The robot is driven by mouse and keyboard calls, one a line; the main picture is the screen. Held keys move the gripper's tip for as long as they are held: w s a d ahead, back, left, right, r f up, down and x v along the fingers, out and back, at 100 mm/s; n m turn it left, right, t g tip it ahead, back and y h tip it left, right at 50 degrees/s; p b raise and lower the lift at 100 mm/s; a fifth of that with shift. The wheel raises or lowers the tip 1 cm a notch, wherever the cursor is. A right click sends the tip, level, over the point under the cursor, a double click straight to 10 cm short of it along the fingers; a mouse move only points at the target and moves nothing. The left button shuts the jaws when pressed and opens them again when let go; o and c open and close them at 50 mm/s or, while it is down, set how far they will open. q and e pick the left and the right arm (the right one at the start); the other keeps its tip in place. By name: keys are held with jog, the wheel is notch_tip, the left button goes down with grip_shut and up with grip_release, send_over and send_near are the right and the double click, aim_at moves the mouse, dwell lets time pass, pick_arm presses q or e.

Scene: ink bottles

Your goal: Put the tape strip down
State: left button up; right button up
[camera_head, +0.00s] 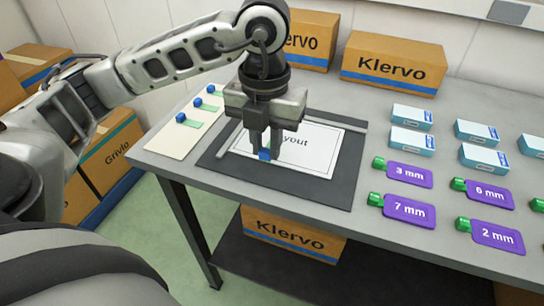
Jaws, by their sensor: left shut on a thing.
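My left gripper (265,152) points down over the white sheet (315,145), whose print is partly hidden and ends in "yout". It is shut on the tape strip, of which only a small blue block (265,155) shows between the fingertips. The rest of the strip is hidden by the fingers. The block is at or just above the sheet near its front left edge; I cannot tell if it touches. The sheet lies on a dark mat (310,190). My right gripper is out of view.
A cream card (165,141) at the left holds three green strips with blue blocks. Light blue boxes (411,117) and purple tags (409,174) with green blocks fill the table's right side. Klervo cartons (394,62) stand at the back. The grey table's front edge is near the mat.

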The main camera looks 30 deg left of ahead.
aim_at(272, 174)
pick_arm(q)
jog(key=shift+w+d+f, duration=0.3)
jog(key=shift+f, duration=0.2)
notch_tip(272, 174, down, 3)
jog(key=shift+r, duration=0.2)
jog(key=shift+f, duration=0.3)
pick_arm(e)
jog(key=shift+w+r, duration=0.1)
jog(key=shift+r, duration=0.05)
pick_arm(q)
jog(key=shift+f+b, duration=0.2)
jog(key=shift+b, duration=0.15)
jog(key=o, duration=0.7)
jog(key=shift+r, duration=0.1)
jog(key=shift+r, duration=0.1)
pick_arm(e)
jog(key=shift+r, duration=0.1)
